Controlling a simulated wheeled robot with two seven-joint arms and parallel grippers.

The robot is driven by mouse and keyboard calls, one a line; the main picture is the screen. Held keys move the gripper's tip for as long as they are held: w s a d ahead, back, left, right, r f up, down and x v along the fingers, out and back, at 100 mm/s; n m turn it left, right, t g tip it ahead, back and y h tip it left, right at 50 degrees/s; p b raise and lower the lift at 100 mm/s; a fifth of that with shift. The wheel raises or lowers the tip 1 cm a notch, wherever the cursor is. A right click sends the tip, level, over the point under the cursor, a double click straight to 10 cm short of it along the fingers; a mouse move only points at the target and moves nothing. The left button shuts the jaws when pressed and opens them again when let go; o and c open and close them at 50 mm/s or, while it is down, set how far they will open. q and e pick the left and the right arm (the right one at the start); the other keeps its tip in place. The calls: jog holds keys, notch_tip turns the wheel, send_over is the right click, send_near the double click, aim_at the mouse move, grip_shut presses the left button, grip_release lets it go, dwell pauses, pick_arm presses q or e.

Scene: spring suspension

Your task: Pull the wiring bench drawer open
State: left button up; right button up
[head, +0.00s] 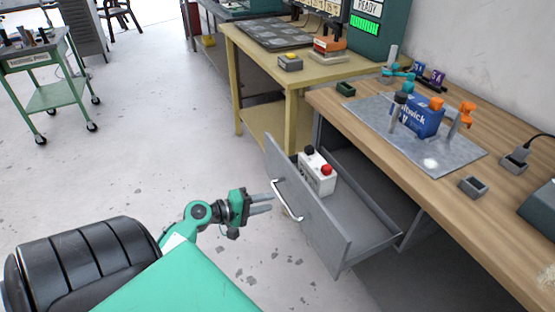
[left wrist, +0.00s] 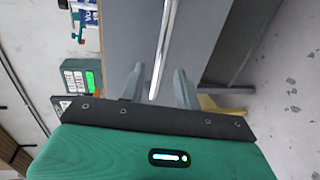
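The grey bench drawer (head: 310,215) stands pulled out from under the wooden-topped wiring bench (head: 465,205), its inside showing. A white box (head: 317,174) with a red and a black knob sits in it. A pale bar handle (head: 286,200) runs along the drawer front. My left gripper (head: 271,203) is open and empty, its fingertips close to the handle. In the left wrist view the handle (left wrist: 164,45) lines up with the gap between the spread fingers (left wrist: 157,80); I cannot tell if they touch. My right gripper is not in view.
On the bench top lie a grey mat (head: 455,160), a blue box (head: 417,117) and small tools. A yellow table (head: 262,75) stands behind, a green cart (head: 55,95) far left. The floor left of the drawer is clear. A black rounded part shows at lower left.

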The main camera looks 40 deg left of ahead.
pick_arm(q)
jog(key=v, duration=0.8)
jog(key=shift+b, duration=0.3)
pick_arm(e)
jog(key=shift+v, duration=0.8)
